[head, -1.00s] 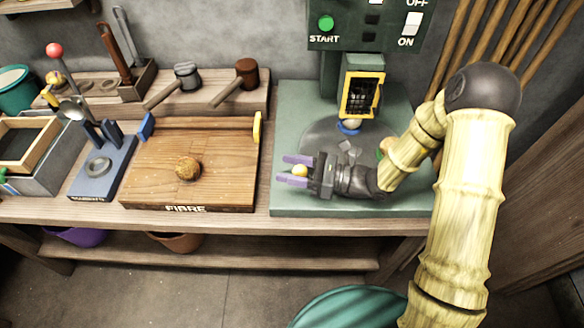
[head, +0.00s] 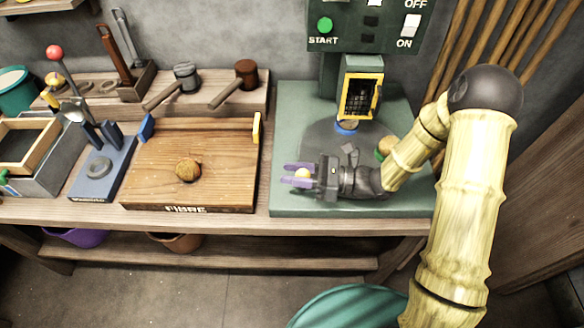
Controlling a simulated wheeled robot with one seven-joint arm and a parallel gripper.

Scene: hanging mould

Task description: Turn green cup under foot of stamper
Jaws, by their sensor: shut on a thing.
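The stamper (head: 345,88) stands at the back, with a yellow-framed guard around its dark opening. A dark grey turntable disc (head: 318,138) lies on the green base below it. A blue cup (head: 347,130) sits at the back of the disc, right below the stamper opening. The green cup (head: 380,154), with a brown rounded content on top, is at the right of the disc, partly hidden by my arm. My gripper (head: 299,173) has purple fingers shut on a round yellow knob (head: 303,173) at the disc's front left.
A control panel (head: 365,28) with a green START button and an ON/OFF switch is above. Left is a wooden board (head: 220,160) marked FIBRE with a brown ball (head: 187,170). Mallets (head: 234,90) lie on a shelf behind. Bare green base (head: 300,203) is in front.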

